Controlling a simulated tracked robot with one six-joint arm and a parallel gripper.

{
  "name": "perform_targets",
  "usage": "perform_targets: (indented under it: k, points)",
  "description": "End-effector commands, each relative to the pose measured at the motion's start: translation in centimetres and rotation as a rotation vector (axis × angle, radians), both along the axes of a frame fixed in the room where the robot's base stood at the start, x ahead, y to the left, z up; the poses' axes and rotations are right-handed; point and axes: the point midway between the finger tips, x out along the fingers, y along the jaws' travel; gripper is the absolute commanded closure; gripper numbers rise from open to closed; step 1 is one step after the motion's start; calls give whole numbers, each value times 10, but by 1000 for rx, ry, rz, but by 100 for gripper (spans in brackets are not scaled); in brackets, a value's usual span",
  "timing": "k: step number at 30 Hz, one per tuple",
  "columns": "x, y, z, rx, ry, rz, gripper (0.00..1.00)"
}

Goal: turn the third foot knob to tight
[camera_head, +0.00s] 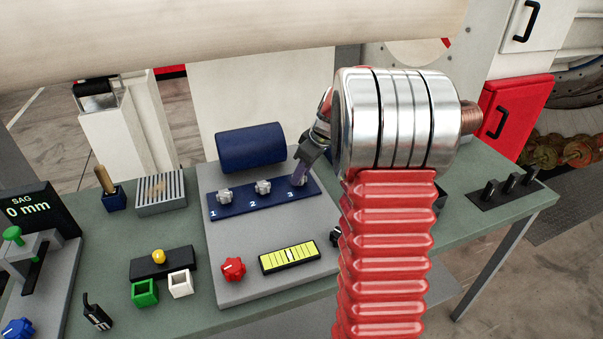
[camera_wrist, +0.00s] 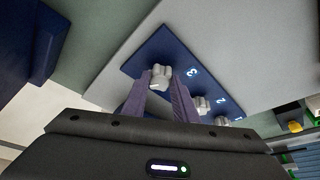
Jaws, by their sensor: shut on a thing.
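The third foot knob (camera_wrist: 161,75) is a grey lobed knob on a blue strip marked 1, 2, 3 (camera_head: 243,199). In the wrist view it sits between the tips of my gripper (camera_wrist: 162,82), next to the numeral 3. My gripper is shut on it, with one purple finger on each side. In the head view my gripper (camera_head: 301,174) reaches the right end of the strip from above and partly hides the third knob. Knob one (camera_head: 224,196) and knob two (camera_head: 262,187) stand free to the left.
A dark blue cylinder (camera_head: 251,148) lies just behind the strip. A red knob (camera_head: 233,268) and a yellow level vial (camera_head: 290,258) are in front on the grey plate (camera_head: 228,292). A green box (camera_head: 145,292) and a white box (camera_head: 181,284) stand left of the plate.

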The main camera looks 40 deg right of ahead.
Motion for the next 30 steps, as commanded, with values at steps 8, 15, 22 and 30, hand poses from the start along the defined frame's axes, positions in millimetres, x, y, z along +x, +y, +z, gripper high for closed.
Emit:
perform_targets:
  k: [8,15,22,30]
  points:
    - [0,0,0,0,0,-7,96]
    - [0,0,0,0,0,-56,96]
    - [0,2,1,-1,0,-164,96]
    - [-1,3,0,-1,-1,-336,96]
